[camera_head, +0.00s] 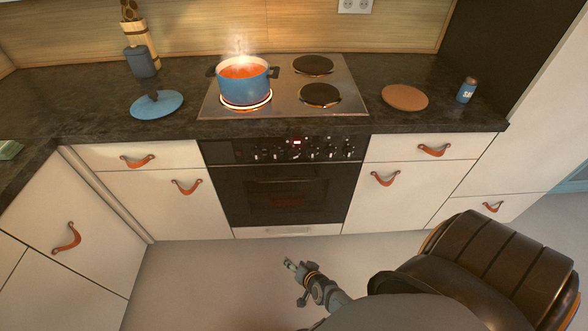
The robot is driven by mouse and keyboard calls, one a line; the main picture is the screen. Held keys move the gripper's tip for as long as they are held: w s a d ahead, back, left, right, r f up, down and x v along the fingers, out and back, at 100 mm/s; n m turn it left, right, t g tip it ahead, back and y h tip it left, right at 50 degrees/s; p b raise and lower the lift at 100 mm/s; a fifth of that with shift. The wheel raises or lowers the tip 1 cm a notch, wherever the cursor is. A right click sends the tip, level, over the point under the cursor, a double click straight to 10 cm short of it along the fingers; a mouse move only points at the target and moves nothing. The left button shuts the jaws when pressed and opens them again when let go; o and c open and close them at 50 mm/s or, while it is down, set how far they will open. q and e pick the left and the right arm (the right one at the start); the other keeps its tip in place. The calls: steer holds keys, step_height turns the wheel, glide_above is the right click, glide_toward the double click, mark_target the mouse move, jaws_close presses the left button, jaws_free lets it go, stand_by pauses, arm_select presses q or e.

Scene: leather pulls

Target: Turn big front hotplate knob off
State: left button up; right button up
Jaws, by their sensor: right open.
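The oven's control panel (285,150) is black, with a row of several small knobs and a lit red display. The knobs (322,153) are too small to read their settings or tell which one serves the big front hotplate. The big front hotplate (247,106) at front left of the hob glows orange under a blue pot (245,86) of steaming red soup. My right gripper (291,265) is open and empty, low in front of the oven and well apart from the knobs. My left gripper is out of view.
The oven door (272,190) has a bar handle below the panel. White drawers and cupboards with leather pulls flank it. A blue lid (157,104), a round wooden board (404,97) and a blue shaker (466,90) rest on the dark counter. The floor ahead is clear.

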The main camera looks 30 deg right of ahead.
steer(key=w+d+r+m+t+h+b, duration=0.1)
steer(key=w+r+m+t+h+b, duration=0.2)
steer(key=w+r+m, duration=0.55)
steer(key=m+t+h+b, duration=0.3)
steer(key=m+h+b, duration=0.4)
steer(key=m, duration=1.2)
glide_toward(293, 157)
steer(key=shift+n+y, duration=0.35)
steer(key=shift+y, duration=0.35)
steer(key=x, duration=0.9)
steer(key=shift+s+d+r+b, duration=0.2)
steer(key=shift+d+b, duration=0.05)
steer(key=shift+b, duration=0.15)
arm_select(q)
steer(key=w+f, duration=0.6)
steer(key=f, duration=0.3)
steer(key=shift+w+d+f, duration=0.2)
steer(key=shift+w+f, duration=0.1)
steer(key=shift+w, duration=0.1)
arm_select(e)
steer(key=shift+w+d, duration=0.15)
steer(key=shift+w, duration=0.05)
steer(key=c, duration=1.1)
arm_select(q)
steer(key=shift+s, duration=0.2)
